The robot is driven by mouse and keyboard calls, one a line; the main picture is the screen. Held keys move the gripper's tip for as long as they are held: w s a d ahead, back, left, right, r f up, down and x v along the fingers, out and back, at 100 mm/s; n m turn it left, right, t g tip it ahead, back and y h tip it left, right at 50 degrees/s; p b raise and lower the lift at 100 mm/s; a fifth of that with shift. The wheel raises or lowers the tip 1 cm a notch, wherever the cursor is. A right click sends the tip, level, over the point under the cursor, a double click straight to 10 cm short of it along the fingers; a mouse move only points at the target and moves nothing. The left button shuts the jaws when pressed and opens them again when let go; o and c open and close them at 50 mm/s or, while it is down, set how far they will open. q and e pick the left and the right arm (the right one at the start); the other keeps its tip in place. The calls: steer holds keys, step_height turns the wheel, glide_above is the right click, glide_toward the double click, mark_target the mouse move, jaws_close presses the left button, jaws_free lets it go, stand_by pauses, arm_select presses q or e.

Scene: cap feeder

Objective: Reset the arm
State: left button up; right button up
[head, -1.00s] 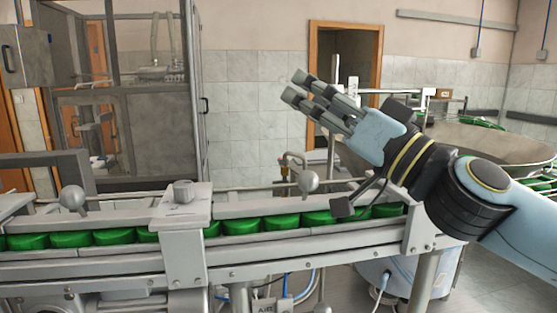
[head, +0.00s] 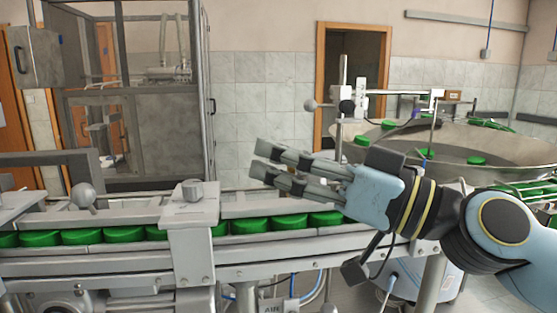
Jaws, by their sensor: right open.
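My right gripper (head: 264,163) comes in from the right on its light blue and black arm. Its grey fingers point left, are apart and hold nothing. In the picture it shows just above the conveyor (head: 120,263), in front of the far rail; I cannot tell its exact height over it. Several green caps (head: 110,235) lie in a row in the conveyor channel. The gripper and its wrist hide part of the row's right end. My left gripper is not in view.
A large round metal bowl (head: 520,148) with several green caps stands at the back right. A grey clamp block (head: 190,208) and a round knob (head: 83,195) stick up from the conveyor. A glazed cabinet (head: 140,130) stands at the back left.

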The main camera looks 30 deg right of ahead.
steer(key=s+a+f+n+g+h, duration=0.1)
steer(key=s+f+g+h, duration=0.15)
steer(key=f, duration=0.45)
steer(key=s+a+f+g+h, duration=0.1)
steer(key=s+a+f+g, duration=0.2)
steer(key=f, duration=0.5)
steer(key=s+d+f+m+g+h, duration=0.4)
steer(key=s+d+f+g+h, duration=0.4)
steer(key=s+d+f, duration=0.3)
step_height(320, 180, down, 38)
steer(key=s+d+m+g+b, duration=0.1)
steer(key=s+d+b, duration=0.15)
steer(key=b, duration=1.05)
steer(key=s+f+b, duration=0.3)
steer(key=s+f, duration=0.3)
steer(key=f, duration=0.3)
steer(key=s+d+f+g+b, duration=0.1)
steer(key=s+f+b, duration=0.3)
steer(key=f, duration=0.6)
steer(key=s+f+b, duration=0.4)
steer(key=s+f, duration=0.5)
steer(key=shift+d+f, duration=0.2)
steer(key=shift+f, duration=0.2)
